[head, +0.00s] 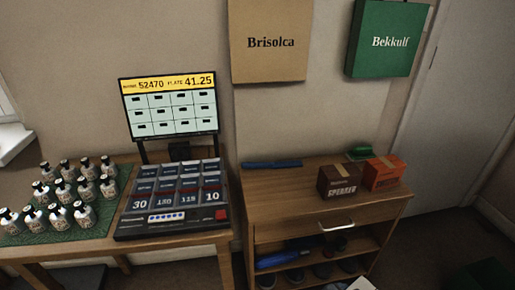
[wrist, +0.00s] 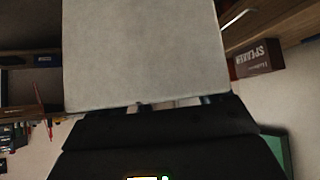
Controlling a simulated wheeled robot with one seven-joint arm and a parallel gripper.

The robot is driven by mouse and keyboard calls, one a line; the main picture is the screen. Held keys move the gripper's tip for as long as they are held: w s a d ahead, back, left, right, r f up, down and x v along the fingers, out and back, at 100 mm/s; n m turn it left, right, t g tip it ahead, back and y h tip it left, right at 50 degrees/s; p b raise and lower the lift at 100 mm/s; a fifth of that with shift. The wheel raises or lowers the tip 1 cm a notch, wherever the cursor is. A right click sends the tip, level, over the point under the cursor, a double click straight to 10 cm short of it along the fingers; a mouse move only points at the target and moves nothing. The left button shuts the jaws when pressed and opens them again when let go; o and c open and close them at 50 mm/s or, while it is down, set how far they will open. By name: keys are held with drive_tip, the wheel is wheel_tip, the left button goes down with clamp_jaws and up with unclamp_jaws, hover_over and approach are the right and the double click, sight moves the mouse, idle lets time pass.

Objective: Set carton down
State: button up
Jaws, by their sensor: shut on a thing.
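A large pale grey carton (wrist: 145,55) fills the upper middle of the wrist view. My gripper (wrist: 168,105) is shut on it at its lower edge, with only bits of the fingers showing. The carton hides most of what lies beyond it. In the head view my gripper cannot be made out; a small white piece (head: 360,284) shows at the bottom edge, and I cannot tell whether it is the carton. A dark brown SPEAKER carton (head: 338,181) and an orange carton (head: 383,174) stand side by side on the wooden cabinet (head: 290,192).
A blue item (head: 272,164) and a green item (head: 359,153) lie at the back of the cabinet top. The cabinet's front left top is bare. Left stands a table with a keypad console (head: 172,200), a screen (head: 170,105) and several bottles (head: 62,200) on a green mat.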

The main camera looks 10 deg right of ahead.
drive_tip(key=w+a+f+n+t+y+p, duration=0.1)
drive_tip(key=w+f+n+t+y+p, duration=0.15)
drive_tip(key=w+n+t+y, duration=0.8)
wheel_tip(320, 180, down, 6)
drive_tip(key=n+g+h, duration=0.2)
drive_tip(key=g, duration=0.3)
drive_tip(key=shift+w+n, duration=0.35)
drive_tip(key=shift+d+f, duration=0.1)
